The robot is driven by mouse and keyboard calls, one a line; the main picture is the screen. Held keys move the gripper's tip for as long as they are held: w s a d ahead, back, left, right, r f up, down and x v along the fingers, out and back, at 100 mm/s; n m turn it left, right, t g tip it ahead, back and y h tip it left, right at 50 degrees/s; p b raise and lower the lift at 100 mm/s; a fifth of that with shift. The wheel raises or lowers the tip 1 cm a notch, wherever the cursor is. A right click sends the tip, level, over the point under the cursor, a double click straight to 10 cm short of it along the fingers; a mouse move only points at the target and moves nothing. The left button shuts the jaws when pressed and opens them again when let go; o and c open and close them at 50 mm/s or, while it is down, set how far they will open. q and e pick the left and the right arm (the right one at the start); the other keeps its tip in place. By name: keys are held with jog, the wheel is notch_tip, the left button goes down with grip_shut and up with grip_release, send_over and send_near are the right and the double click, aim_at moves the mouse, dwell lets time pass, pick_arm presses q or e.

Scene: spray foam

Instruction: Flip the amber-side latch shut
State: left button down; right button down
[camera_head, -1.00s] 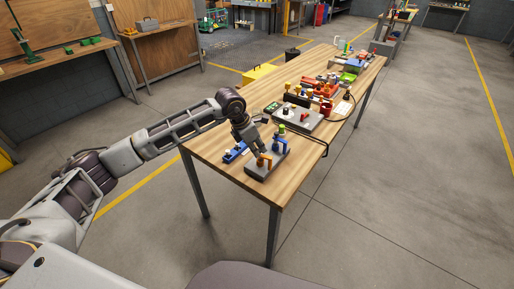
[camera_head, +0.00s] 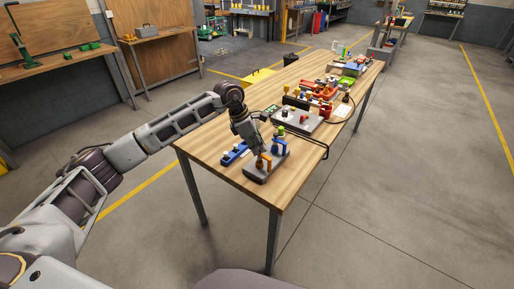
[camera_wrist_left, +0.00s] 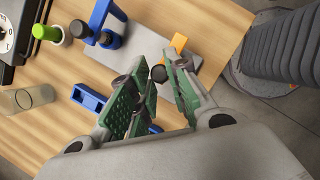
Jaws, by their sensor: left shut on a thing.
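The amber latch (camera_head: 262,164) stands on the near end of a grey base plate (camera_head: 257,177). A bit of its amber part also shows in the left wrist view (camera_wrist_left: 179,42). My left gripper (camera_head: 260,154) comes down onto the amber latch from above. In the left wrist view its green-padded fingers (camera_wrist_left: 158,78) are shut on the latch's lever, with a dark round knob (camera_wrist_left: 158,73) between the tips. The fingers hide much of the latch. A blue latch (camera_head: 279,147) stands on the same plate, apart from the gripper. My right gripper is not in view.
A blue part (camera_head: 232,155) lies on the wooden table left of the plate. A green-topped item (camera_wrist_left: 44,32) and a clear cylinder (camera_wrist_left: 33,97) are close by. A grey panel (camera_head: 298,122) with a black cable sits farther back. The table's near corner is bare.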

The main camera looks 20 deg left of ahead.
pick_arm(q)
jog(key=shift+w+r, duration=0.1)
jog(key=c, duration=1.3)
grip_release()
jog(key=shift+c, duration=0.2)
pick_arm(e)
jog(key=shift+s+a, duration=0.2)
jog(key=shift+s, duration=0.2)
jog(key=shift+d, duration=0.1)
pick_arm(q)
jog(key=v, duration=1.2)
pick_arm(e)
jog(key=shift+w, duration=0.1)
